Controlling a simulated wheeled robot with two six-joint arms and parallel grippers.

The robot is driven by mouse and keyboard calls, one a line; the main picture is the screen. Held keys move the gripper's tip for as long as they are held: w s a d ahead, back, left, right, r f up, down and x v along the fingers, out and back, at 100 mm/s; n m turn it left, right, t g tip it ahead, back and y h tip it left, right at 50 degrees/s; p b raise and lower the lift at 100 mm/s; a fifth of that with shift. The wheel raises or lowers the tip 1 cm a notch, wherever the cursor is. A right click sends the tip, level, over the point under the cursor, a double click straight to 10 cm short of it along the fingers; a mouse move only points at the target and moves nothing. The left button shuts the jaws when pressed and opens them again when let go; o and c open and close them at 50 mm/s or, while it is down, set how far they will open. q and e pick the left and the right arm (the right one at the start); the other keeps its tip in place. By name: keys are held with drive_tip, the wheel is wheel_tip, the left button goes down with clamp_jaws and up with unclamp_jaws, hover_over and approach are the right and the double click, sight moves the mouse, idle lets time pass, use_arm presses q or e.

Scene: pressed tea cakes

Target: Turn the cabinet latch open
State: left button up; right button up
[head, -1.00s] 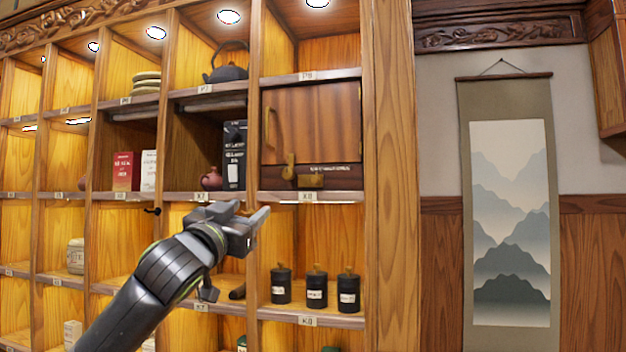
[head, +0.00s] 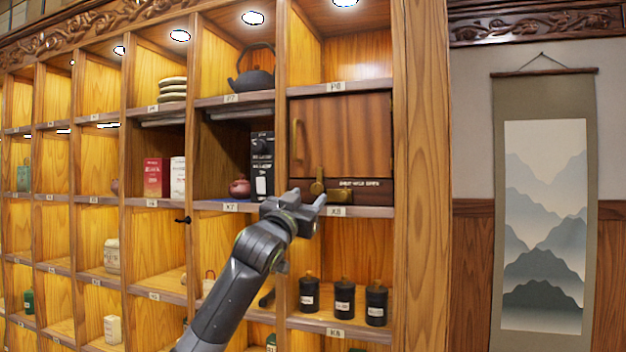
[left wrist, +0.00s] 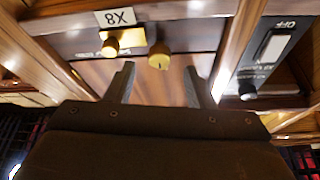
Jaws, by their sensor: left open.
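The closed wooden cabinet door (head: 350,130) is in the upper right bay of the shelf, with a vertical brass handle (head: 296,140) at its left edge. The brass latch (head: 317,187) is at the door's lower left, beside a brass block (head: 340,196) above the X8 label. My left gripper (head: 307,198) is open, just below and in front of the latch. In the left wrist view, a round brass knob (left wrist: 158,56) lies beyond and between the open fingertips (left wrist: 159,72), with no clear contact. A second brass piece (left wrist: 111,45) is left of it. My right gripper is not in view.
Three black canisters (head: 344,300) stand on the shelf below. A black box (head: 262,165) and small reddish teapot (head: 240,188) are in the bay left of the door. A thick wooden post (head: 420,180) bounds the shelf on the right.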

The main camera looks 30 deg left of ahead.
sight(315, 190)
use_arm(q)
drive_tip(key=shift+p+x, duration=0.95)
drive_tip(key=shift+x, duration=1)
